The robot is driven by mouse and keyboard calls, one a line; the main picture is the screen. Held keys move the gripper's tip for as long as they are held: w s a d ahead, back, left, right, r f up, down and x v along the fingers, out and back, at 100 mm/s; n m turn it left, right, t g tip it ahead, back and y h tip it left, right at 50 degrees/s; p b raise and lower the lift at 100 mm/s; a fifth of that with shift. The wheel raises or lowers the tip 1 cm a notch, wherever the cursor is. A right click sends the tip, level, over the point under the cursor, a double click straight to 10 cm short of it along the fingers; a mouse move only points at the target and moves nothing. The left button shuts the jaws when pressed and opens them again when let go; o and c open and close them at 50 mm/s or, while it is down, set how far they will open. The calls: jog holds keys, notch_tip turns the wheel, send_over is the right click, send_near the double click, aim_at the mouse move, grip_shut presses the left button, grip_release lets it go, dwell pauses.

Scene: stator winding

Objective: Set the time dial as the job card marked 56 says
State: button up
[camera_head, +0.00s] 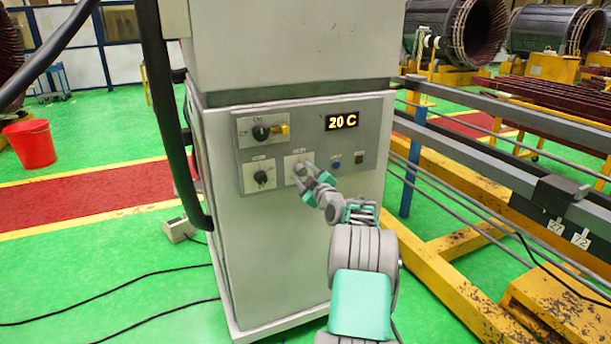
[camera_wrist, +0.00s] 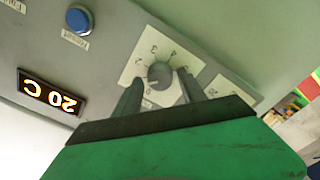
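A grey cabinet carries a control panel (camera_head: 352,160) with dials. My gripper (camera_head: 313,188) is at the panel's lower middle dial (camera_head: 300,168). In the wrist view this dial is a round grey knob (camera_wrist: 161,75) on a white scale plate (camera_wrist: 150,48). The two dark fingers of my gripper (camera_wrist: 160,90) stand apart, one on each side below the knob, and are open. I cannot tell whether they touch it. Another dial (camera_head: 262,177) with a black knob sits to its left. Panel labels are too small to read, so I cannot tell which is the time dial. I see no card reading 56.
A lit display (camera_head: 341,121) reads 20 C. Small tags (camera_head: 556,230) hang on the rail at right. Yellow frames (camera_head: 440,205) stand right of the cabinet.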

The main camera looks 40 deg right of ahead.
grip_shut()
